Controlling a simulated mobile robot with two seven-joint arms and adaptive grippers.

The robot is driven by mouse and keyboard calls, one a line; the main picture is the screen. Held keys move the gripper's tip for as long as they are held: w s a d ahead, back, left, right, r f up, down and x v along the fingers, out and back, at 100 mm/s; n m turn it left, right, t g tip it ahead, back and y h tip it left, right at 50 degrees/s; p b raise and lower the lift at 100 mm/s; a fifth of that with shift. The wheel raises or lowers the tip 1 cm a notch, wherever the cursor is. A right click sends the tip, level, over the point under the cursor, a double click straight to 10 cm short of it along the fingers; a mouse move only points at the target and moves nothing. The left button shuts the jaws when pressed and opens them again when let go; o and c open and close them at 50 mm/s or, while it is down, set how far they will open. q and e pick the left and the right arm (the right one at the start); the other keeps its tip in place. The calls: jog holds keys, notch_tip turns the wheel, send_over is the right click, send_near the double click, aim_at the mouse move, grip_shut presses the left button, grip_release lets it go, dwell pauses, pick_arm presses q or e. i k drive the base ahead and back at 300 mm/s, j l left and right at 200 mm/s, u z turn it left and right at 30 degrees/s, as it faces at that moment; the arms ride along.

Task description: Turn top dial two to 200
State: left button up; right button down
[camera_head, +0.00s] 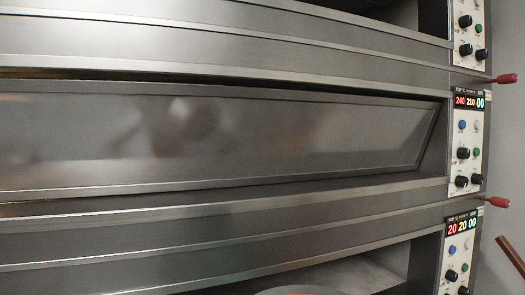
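A deck oven with stacked decks fills the view, with control panels down its right side. The middle panel (466,145) has a display (469,102) reading 240 in red, 210 in yellow and 00 in green-blue. The bottom panel's display (462,227) reads 20, 20, 00. Neither gripper shows.
The middle deck's door (220,140) is closed. The top and bottom decks look open. Red-ended handles (503,79) and (496,201) stick out beside the panels. A brown bar (511,256) shows at the lower right. A rounded shape at the bottom edge is unclear.

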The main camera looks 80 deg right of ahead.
aim_at(462, 182)
jog(key=z, duration=3.85)
